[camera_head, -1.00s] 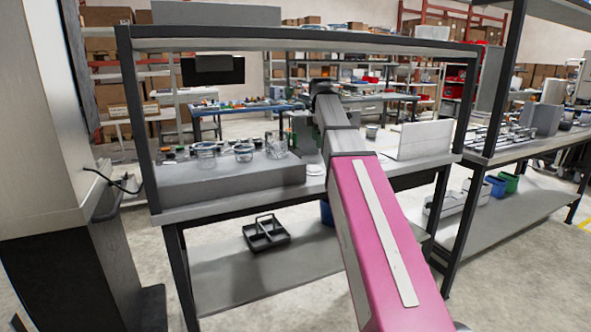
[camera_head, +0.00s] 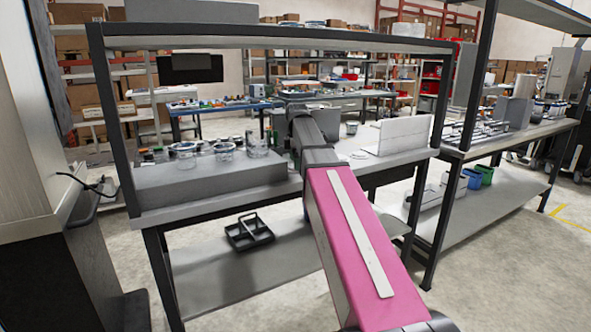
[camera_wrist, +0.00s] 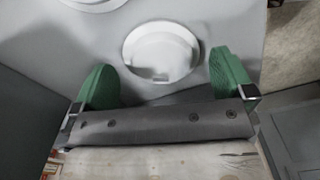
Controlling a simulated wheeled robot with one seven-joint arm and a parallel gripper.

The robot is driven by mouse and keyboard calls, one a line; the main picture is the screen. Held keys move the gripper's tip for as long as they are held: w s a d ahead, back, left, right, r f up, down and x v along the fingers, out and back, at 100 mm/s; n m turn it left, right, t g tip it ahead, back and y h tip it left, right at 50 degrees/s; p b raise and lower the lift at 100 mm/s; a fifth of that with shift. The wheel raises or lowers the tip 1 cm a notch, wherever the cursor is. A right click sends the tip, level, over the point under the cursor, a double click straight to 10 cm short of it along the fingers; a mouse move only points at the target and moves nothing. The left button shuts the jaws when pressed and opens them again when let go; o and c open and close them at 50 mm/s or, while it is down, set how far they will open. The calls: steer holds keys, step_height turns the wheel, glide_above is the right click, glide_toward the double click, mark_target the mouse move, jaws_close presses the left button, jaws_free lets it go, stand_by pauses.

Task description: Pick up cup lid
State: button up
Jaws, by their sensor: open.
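A white round lid (camera_wrist: 160,52) with a raised rim lies flat on the grey worktop in the wrist view. My gripper (camera_wrist: 163,62) is open, with one green fingertip to the left of the lid and one to the right. Both fingers look clear of the lid, though its height relative to the fingertips is hard to tell. A second white round lid (camera_wrist: 94,2) is cut off at the top left. In the head view my arm hides the gripper, and a small white disc (camera_head: 358,155) shows on the worktop to the right of the arm.
A grey raised block (camera_head: 210,185) with clear cups (camera_head: 222,151) and small containers stands left of my arm. A white panel (camera_head: 404,135) stands at the right. Shelf posts frame the bench (camera_head: 380,183). A dark tray (camera_head: 249,232) sits on the lower shelf.

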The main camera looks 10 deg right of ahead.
steer(key=shift+f, duration=0.7)
steer(key=c, duration=0.7)
